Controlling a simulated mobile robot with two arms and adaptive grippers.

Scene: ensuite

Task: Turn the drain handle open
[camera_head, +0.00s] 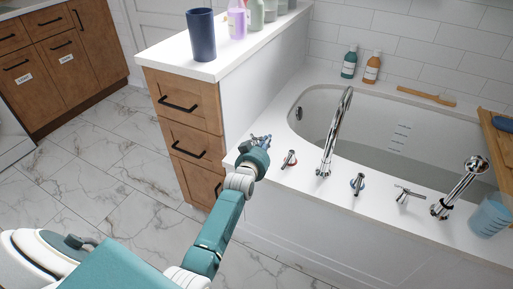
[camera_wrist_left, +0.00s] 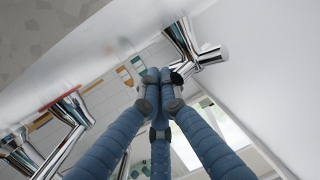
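A chrome lever handle (camera_wrist_left: 190,45), which I take to be the drain handle, stands on the white tub deck near its left end. In the head view my left gripper (camera_head: 261,138) is over that spot and largely hides it. In the left wrist view the fingers of my left gripper (camera_wrist_left: 163,76) converge, tips together, right beside the lever's end. Whether they touch it I cannot tell. Nothing is visible between them. My right gripper is not in view.
A red-marked handle (camera_head: 289,158), tall chrome spout (camera_head: 330,135), blue-marked handle (camera_head: 357,184), another lever (camera_head: 403,193) and hand shower (camera_head: 460,187) line the deck. A wooden cabinet (camera_head: 186,120) with a cup (camera_head: 201,36) on top stands left. The tub (camera_head: 425,122) is empty.

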